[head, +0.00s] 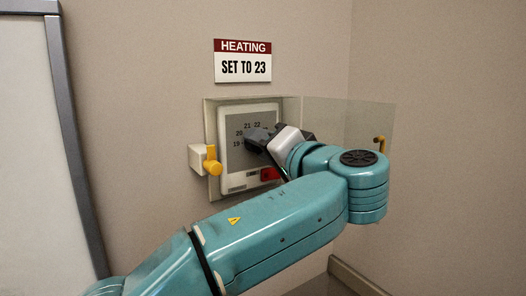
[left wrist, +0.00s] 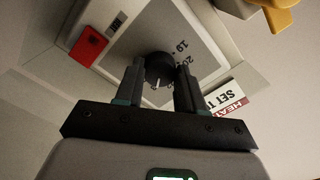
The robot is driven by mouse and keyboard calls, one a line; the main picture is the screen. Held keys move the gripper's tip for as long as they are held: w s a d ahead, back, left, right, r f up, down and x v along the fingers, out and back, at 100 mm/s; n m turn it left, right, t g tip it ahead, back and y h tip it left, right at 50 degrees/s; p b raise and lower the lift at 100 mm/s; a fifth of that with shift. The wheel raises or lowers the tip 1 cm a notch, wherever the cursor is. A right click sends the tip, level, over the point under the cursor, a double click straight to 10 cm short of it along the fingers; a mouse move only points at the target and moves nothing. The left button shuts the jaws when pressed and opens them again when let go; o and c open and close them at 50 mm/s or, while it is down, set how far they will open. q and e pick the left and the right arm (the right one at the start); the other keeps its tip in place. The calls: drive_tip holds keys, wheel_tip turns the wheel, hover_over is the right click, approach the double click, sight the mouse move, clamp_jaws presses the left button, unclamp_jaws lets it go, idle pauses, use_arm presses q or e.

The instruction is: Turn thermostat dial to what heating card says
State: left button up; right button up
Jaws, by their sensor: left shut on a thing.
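The heating card (head: 242,61) is on the wall above the thermostat and reads "HEATING SET TO 23". The thermostat (head: 233,183) has a grey face; in the head view the numbers 19, 20, 21 and 22 show, the rest is hidden behind my gripper. My left gripper (head: 259,138) is at the face. In the left wrist view its two fingers (left wrist: 160,88) are shut on the black dial (left wrist: 158,68), one on each side. A white pointer mark shows on the dial; which number it meets I cannot tell. My right gripper is not in view.
A clear cover (head: 368,128) stands swung open to the right, with a yellow handle (head: 380,143). A yellow latch (head: 212,161) is left of the thermostat. A red part (head: 269,174) is at its lower right. A framed board (head: 72,110) is at left.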

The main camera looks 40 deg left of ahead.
use_arm(q)
drive_tip(key=shift+r, duration=0.2)
drive_tip(key=o, duration=1)
drive_tip(key=shift+o, duration=0.2)
drive_tip(key=shift+w+f, duration=0.1)
drive_tip(key=shift+f, duration=0.05)
drive_tip(key=shift+d, duration=0.1)
drive_tip(key=b+v, duration=0.1)
drive_tip(key=v, duration=1.5)
